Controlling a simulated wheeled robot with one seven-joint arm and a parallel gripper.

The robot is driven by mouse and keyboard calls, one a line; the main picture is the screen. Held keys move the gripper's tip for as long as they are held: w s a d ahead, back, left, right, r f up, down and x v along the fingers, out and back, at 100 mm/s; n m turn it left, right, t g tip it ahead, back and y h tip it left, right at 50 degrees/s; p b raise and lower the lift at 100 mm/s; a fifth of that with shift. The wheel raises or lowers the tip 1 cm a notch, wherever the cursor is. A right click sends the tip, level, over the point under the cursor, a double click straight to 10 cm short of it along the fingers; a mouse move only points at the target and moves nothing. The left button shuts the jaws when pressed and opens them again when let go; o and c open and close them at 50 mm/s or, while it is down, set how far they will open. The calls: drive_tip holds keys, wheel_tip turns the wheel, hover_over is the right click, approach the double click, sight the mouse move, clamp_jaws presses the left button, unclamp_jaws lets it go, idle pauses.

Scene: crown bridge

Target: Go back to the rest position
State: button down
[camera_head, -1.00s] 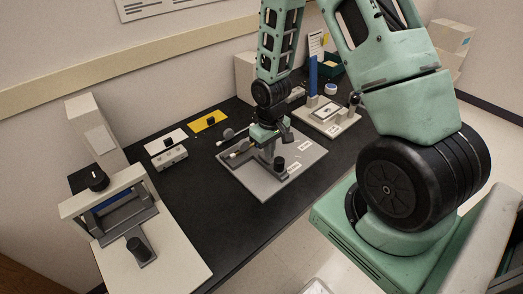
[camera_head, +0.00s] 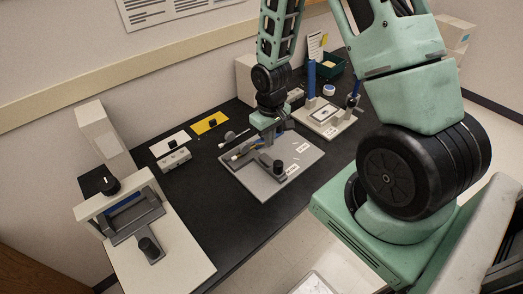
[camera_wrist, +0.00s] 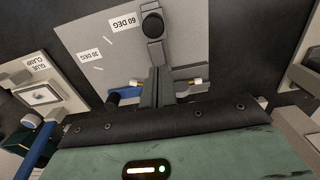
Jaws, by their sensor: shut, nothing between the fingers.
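My gripper (camera_head: 267,137) hangs over the grey angle plate (camera_head: 252,180) on the black bench. In the wrist view its grey fingers (camera_wrist: 160,88) are together with nothing held. The plate (camera_wrist: 107,22) carries labels reading 60 DEG (camera_wrist: 124,24) and 30 DEG (camera_wrist: 90,55). A grey lever with a black knob (camera_head: 278,167) stands on the plate; the knob also shows in the wrist view (camera_wrist: 152,24). My gripper hides part of the fixture, and I cannot tell whether the fingers touch it.
A press-like fixture (camera_head: 160,245) fills the bench's left front. A glue clamp (camera_head: 326,115) with blue posts and a green bin (camera_head: 328,66) stand at the back right. Bare bench lies left of the plate.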

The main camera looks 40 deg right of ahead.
idle(0.5)
drive_tip(key=s+a+r+n+b, duration=0.1)
drive_tip(key=s+a+r+n, duration=0.1)
drive_tip(key=a+r, duration=0.45)
drive_tip(key=s+a+r+n+b, duration=0.15)
drive_tip(key=a+r, duration=0.25)
drive_tip(key=a, duration=0.5)
drive_tip(key=s+a+r+n, duration=0.2)
drive_tip(key=s+a+r, duration=0.1)
drive_tip(key=s, duration=0.4)
drive_tip(key=s+a+r+n, duration=0.2)
drive_tip(key=s+a+r, duration=0.2)
drive_tip(key=s+a, duration=0.2)
drive_tip(key=shift+s+r+y, duration=0.3)
drive_tip(key=shift+s, duration=0.7)
